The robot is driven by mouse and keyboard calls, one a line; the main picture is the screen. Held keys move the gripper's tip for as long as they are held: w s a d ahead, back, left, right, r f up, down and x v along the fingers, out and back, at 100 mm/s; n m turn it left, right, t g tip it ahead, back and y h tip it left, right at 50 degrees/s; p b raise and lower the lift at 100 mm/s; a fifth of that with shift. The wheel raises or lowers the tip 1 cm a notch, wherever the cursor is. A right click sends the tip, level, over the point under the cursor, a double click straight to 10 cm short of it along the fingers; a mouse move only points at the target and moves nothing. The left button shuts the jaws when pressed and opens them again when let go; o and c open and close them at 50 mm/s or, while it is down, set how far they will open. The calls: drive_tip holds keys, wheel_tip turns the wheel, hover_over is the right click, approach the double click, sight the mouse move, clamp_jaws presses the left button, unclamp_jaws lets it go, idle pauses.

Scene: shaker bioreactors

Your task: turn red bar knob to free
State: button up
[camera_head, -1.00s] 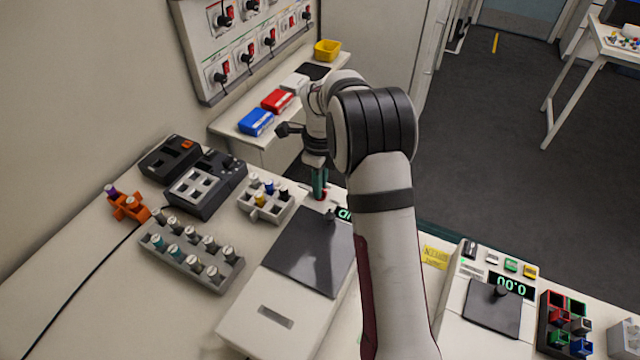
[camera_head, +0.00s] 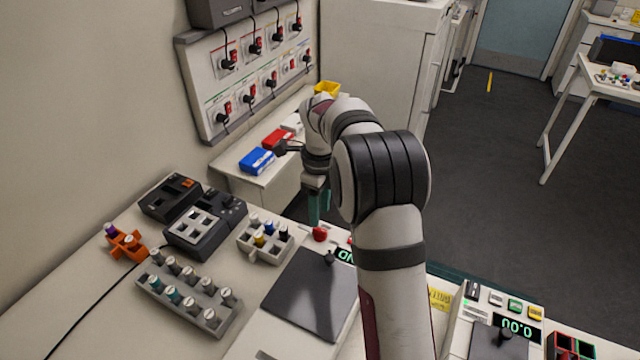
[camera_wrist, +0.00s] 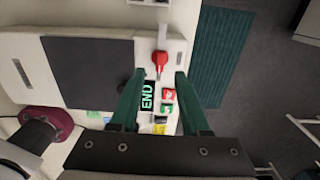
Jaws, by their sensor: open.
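The red bar knob (camera_head: 320,234) sits on the front panel of the near shaker, beside its display (camera_head: 345,255). In the wrist view the knob (camera_wrist: 159,62) lies between the fingertips in the picture, its narrow end pointing up. The display (camera_wrist: 147,97) reads END. My gripper (camera_head: 314,222) has green fingers pointing down, just above and left of the knob in the head view. In the wrist view my gripper (camera_wrist: 160,73) is open and empty, one finger either side of the knob with visible gaps. Its exact height above the knob is hard to tell.
The shaker's dark platform (camera_head: 308,285) lies beside the panel. Red and green buttons (camera_wrist: 168,102) sit near the display. A vial rack (camera_head: 264,254) stands left of the knob. A second device (camera_head: 490,345) stands at the lower right.

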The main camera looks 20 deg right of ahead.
sight(320, 229)
wheel_tip(320, 229, up, 10)
idle(0.4)
drive_tip(key=s+a+r+n+y, duration=0.1)
drive_tip(key=s+a+n, duration=0.2)
drive_tip(key=s+n, duration=0.4)
drive_tip(key=s+a+r+n, duration=0.2)
drive_tip(key=s+a+n, duration=0.15)
drive_tip(key=s, duration=0.65)
drive_tip(key=s+a+f+n, duration=0.1)
drive_tip(key=s+f+n, duration=0.2)
drive_tip(key=s+n, duration=0.2)
drive_tip(key=s+a+f+n, duration=0.2)
drive_tip(key=s+f+n, duration=0.2)
drive_tip(key=s, duration=0.8)
drive_tip(key=shift+a+n+y, duration=0.3)
drive_tip(key=shift+n+y, duration=0.1)
drive_tip(key=shift+n, duration=0.65)
drive_tip(key=shift+o, duration=0.3)
drive_tip(key=shift+w, duration=0.1)
